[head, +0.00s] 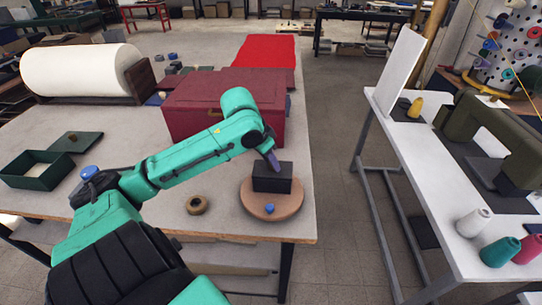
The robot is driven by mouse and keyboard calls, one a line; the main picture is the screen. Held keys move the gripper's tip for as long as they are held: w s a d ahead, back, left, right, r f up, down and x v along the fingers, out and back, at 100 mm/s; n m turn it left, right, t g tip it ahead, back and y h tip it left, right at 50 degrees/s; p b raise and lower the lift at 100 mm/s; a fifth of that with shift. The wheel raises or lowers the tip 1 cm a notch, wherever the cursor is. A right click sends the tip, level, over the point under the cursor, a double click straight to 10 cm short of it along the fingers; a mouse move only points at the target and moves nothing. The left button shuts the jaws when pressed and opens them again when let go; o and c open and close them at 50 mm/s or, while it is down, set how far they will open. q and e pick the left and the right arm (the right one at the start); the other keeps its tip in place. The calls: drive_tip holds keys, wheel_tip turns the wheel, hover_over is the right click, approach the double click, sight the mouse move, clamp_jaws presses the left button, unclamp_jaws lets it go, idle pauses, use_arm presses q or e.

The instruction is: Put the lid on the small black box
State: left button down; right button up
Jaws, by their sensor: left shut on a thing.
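The small black box (272,184) stands upright on a round brown wooden board near the table's front right corner. My left gripper (273,162) reaches in from the left and points down at the top of the box. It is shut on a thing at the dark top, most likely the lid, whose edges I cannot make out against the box. I cannot tell whether the lid is seated or just above the box. My right gripper is not in view.
The round board (288,209) carries a small blue object (269,208). A dark red chest (190,115) stands behind my arm. A brown ring (197,205), an open green box (35,169) and a white roll (75,70) are on the table. A white sewing table (420,160) stands right, across an aisle.

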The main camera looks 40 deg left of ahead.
use_arm(q)
drive_tip(key=shift+f, duration=0.2)
drive_tip(key=c, duration=0.6)
unclamp_jaws()
drive_tip(key=shift+o, duration=0.2)
drive_tip(key=shift+r, duration=0.1)
drive_tip(key=d+v, duration=0.1)
drive_tip(key=v, duration=1.3)
drive_tip(key=shift+a+r, duration=0.25)
drive_tip(key=shift+a, duration=0.2)
